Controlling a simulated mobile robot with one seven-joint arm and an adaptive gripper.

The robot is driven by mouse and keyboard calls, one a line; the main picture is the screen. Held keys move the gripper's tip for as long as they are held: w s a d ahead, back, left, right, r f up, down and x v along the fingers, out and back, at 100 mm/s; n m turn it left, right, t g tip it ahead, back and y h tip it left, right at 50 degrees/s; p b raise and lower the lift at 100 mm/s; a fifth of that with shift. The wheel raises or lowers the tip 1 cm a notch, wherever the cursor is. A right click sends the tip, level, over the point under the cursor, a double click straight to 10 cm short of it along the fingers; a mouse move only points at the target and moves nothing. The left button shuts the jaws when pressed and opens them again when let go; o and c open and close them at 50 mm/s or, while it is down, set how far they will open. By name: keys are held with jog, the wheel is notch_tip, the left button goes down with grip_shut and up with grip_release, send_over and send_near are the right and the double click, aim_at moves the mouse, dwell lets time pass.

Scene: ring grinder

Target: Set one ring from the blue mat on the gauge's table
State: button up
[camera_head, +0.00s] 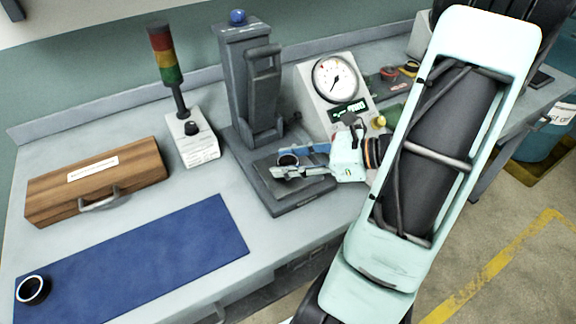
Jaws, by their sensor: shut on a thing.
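My gripper (296,172) is shut on a dark ring (288,160) over the table plate (262,165) of the grey gauge stand (250,95). The ring is between the fingertips; whether it touches the plate I cannot tell. Another dark ring (33,290) with a pale inner face lies at the left end of the blue mat (150,260). The rest of the mat is bare. The dial box (335,80) stands just right of the gauge stand, behind my gripper.
A wooden case (97,180) lies behind the mat. A signal light (165,55) on a white base stands left of the gauge stand. Small coloured items (390,72) lie at the back right. A blue bin (545,135) stands on the floor at right.

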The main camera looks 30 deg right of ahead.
jog(key=o, duration=1.2)
jog(key=shift+f, duration=0.2)
jog(key=shift+r, duration=0.3)
jog(key=p+v, duration=0.1)
jog(key=v, duration=1.1)
jog(key=shift+f, duration=0.1)
